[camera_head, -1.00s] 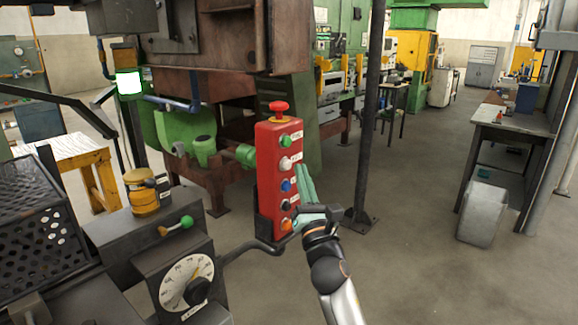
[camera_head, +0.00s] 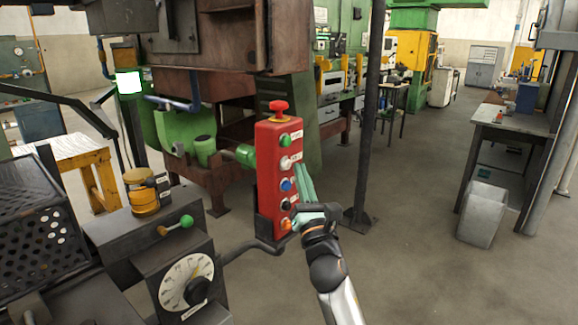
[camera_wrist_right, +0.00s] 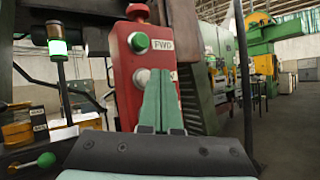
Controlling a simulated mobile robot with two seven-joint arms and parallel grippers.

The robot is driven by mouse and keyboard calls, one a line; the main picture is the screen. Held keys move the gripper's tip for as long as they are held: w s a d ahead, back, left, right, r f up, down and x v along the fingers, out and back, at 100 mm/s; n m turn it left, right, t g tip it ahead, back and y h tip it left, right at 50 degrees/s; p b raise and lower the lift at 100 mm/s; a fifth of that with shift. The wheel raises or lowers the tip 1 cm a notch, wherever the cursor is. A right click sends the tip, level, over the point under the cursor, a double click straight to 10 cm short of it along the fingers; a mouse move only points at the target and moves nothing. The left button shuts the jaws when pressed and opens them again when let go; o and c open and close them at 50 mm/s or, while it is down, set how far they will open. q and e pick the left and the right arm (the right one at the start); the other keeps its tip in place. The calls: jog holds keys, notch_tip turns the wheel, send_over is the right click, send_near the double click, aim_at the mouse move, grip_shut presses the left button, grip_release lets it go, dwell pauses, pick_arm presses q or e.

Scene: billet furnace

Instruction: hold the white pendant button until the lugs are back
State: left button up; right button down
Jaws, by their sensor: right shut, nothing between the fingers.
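The red pendant (camera_head: 266,203) stands upright with a red mushroom knob (camera_head: 278,108) on top and a column of green, white, blue, black and orange buttons. The white button (camera_head: 285,163) is second from the top; it also shows in the right wrist view (camera_wrist_right: 141,79), partly behind the fingers. My right gripper (camera_head: 299,168) is shut and empty, its pale green fingers pointing up at the pendant face. In the wrist view its fingertips (camera_wrist_right: 158,73) overlap the white button's right side. I cannot tell whether they touch it. My left gripper is out of view. I cannot make out the lugs.
A console with a dial (camera_head: 186,281) and a green-tipped lever (camera_head: 176,225) stands left of the pendant. A dark post (camera_head: 369,120) rises behind my right gripper. A workbench (camera_head: 511,119) and grey bin (camera_head: 482,212) stand right. The floor between is clear.

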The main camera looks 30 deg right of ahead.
jog(key=shift+w+a, duration=0.15)
jog(key=shift+w, duration=0.15)
jog(key=shift+w+a+b, duration=0.2)
jog(key=shift+w+b, duration=0.2)
jog(key=shift+w, duration=0.05)
dwell(0.7)
jog(key=shift+s, duration=0.15)
dwell(6.0)
jog(key=shift+s+d+p, duration=0.35)
jog(key=shift+s+p, duration=0.1)
jog(key=shift+s, duration=0.25)
